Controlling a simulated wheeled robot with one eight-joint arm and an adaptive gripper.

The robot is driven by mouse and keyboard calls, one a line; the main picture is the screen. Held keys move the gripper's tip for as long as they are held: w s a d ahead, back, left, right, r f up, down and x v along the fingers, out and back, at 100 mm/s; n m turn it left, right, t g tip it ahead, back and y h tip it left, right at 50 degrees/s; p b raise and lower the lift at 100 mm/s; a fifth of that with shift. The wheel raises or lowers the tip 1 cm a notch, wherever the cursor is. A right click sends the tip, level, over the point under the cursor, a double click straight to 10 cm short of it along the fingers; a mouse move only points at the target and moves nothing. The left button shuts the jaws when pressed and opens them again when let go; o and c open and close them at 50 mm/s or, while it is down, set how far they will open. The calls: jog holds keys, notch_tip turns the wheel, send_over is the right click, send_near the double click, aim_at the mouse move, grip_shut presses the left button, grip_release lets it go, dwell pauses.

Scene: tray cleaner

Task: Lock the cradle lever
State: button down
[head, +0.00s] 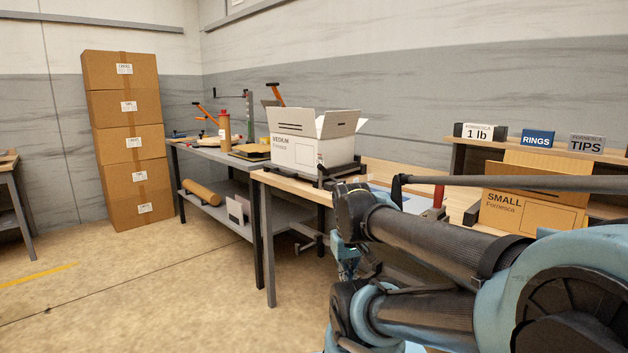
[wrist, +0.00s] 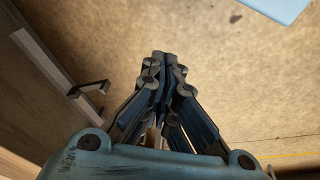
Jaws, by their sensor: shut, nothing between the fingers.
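The white open-topped box (head: 296,152) stands in a dark cradle (head: 343,171) on the near wooden table. A red upright piece (head: 438,196) shows behind my arm on that table; I cannot tell whether it is the cradle lever. No other part is clearly the lever, and my arm hides much of the tabletop. My gripper (head: 347,274) hangs low beside the table's front edge, below and right of the box, apart from the cradle. In the wrist view my gripper (wrist: 164,57) is shut and empty, with bare floor beyond its fingertips.
A dark bracket (wrist: 88,88) juts out left of my gripper. The back bench (head: 205,151) holds an orange-handled tool and a bottle (head: 224,126). Stacked cartons (head: 126,142) stand at the left. A shelf with a SMALL carton (head: 525,213) is at right. Floor at left is clear.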

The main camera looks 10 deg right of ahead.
aim_at(327, 173)
jog(key=w+r+n+h, duration=0.3)
jog(key=w+r+n, duration=0.3)
jog(key=w, duration=0.4)
jog(key=w+r+n+h, duration=0.3)
jog(key=w+r+n, duration=0.25)
jog(key=w, duration=0.35)
jog(key=w+a+r+n+t+h, duration=0.2)
jog(key=w+a+n, duration=0.3)
jog(key=w, duration=0.4)
jog(key=w+a+r+n+t+h, duration=0.2)
jog(key=w+a+n, duration=0.3)
jog(key=w, duration=0.5)
jog(key=a+r, duration=0.1)
jog(key=a, duration=0.1)
jog(key=shift+w+a+r+t, duration=0.15)
jog(key=shift+a+r+t, duration=0.15)
jog(key=shift+a+t, duration=0.1)
jog(key=shift+d, duration=0.1)
jog(key=w+d+f, duration=0.1)
jog(key=w+d, duration=0.4)
jog(key=d, duration=0.5)
jog(key=shift+w+f, duration=0.2)
jog(key=shift+w, duration=0.1)
